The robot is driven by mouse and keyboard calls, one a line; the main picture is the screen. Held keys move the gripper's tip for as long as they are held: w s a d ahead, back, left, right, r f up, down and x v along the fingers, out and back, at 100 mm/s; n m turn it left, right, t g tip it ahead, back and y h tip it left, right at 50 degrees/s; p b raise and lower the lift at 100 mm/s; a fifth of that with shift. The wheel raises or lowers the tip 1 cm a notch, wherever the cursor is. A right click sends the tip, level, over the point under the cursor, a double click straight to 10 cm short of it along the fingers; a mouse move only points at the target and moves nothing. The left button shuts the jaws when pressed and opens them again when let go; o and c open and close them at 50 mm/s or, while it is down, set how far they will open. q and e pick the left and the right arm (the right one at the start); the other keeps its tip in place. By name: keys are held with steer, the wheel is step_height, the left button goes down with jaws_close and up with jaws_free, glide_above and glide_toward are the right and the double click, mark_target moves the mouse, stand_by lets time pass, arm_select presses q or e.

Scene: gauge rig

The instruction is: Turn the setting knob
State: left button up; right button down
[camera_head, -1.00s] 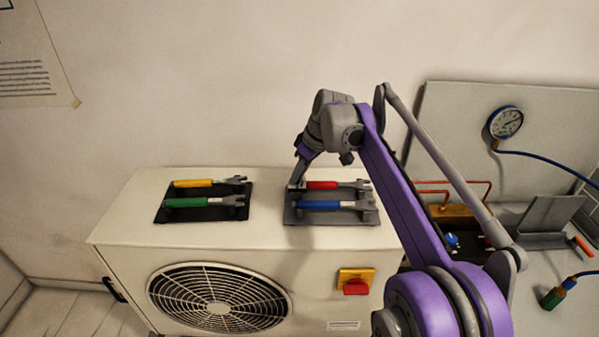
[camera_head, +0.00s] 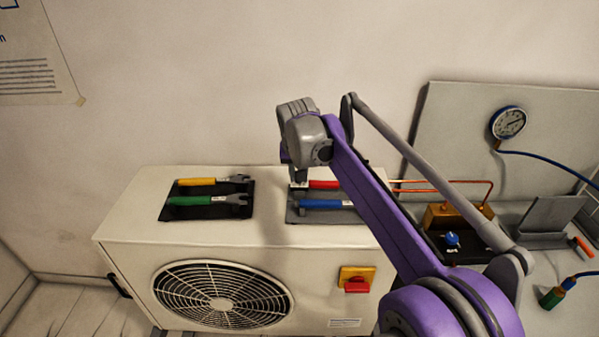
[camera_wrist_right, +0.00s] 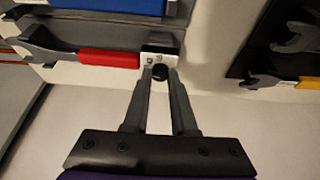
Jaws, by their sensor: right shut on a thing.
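A red knob (camera_head: 356,285) on a yellow plate is on the front of the white fan unit (camera_head: 140,232). Which is the setting knob I cannot tell. My right gripper (camera_wrist_right: 160,74) is at the tagged end of a red-handled wrench (camera_wrist_right: 108,58) on the unit's top, away from both knobs. Its fingers close around a small dark piece there, which seems part of that wrench. My left gripper is out of view.
A blue-handled wrench (camera_head: 322,204) lies in the same grey holder. Yellow-handled (camera_head: 197,181) and green-handled (camera_head: 190,201) wrenches lie in a black holder to the left. A gauge (camera_head: 508,122) with a blue hose and copper pipes (camera_head: 440,183) stand at right.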

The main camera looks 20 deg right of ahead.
steer(key=m, duration=0.2)
steer(key=m+h, duration=0.1)
steer(key=m, duration=0.1)
steer(key=m+g+h, duration=0.1)
steer(key=shift+w+a+m, duration=0.15)
steer(key=shift+a+m, duration=0.1)
steer(key=shift+m, duration=0.15)
stand_by(0.4)
steer(key=c, duration=0.7)
jaws_free()
steer(key=v, duration=1)
steer(key=shift+r, duration=0.4)
steer(key=shift+a, duration=0.15)
